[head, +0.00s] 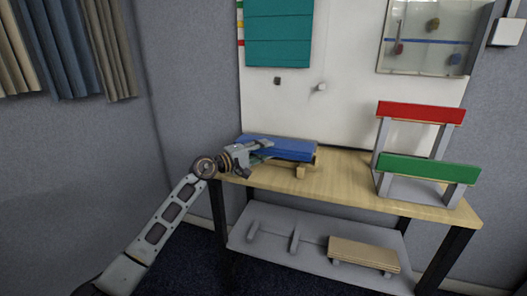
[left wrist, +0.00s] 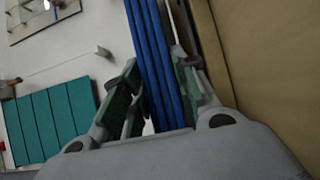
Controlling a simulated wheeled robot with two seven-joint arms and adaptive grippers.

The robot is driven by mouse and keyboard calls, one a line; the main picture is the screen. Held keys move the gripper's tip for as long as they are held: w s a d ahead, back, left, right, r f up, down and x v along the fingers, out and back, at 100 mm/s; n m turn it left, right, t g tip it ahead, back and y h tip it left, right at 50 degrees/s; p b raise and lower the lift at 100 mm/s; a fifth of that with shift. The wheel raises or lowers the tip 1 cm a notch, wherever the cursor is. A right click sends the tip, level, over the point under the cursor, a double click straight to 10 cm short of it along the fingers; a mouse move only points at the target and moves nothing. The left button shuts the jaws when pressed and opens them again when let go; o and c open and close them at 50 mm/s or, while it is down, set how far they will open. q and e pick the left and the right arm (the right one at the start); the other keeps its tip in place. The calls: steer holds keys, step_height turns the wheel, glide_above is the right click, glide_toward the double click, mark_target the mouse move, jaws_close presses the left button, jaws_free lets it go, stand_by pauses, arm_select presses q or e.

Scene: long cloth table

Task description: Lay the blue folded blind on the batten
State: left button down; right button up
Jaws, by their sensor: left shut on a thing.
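The blue folded blind (head: 288,149) is a flat stack of long slats at the left end of the wooden table, above its top. My left gripper (head: 262,152) reaches in from the left and is shut on the blind near its front left part. In the left wrist view the blue slats (left wrist: 150,45) run between the green-padded fingers of my left gripper (left wrist: 158,88). A pale wooden piece (head: 300,172), perhaps part of the batten, shows under the blind's right part; the blind hides the rest. I cannot tell whether they touch. My right gripper is not in view.
Red (head: 421,112) and green (head: 428,169) boards on grey stands occupy the table's right end. The table middle (head: 345,178) is clear. A tan board (head: 363,254) lies on the lower shelf. A teal slatted panel (head: 279,35) and two pegs are on the wall behind.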

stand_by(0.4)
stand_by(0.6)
arm_select(q)
steer(key=shift+b, duration=0.5)
stand_by(0.4)
steer(key=shift+f+b, duration=1.4)
steer(key=shift+b, duration=0.25)
stand_by(0.9)
steer(key=c, duration=1)
jaws_free()
steer(key=shift+c, duration=0.2)
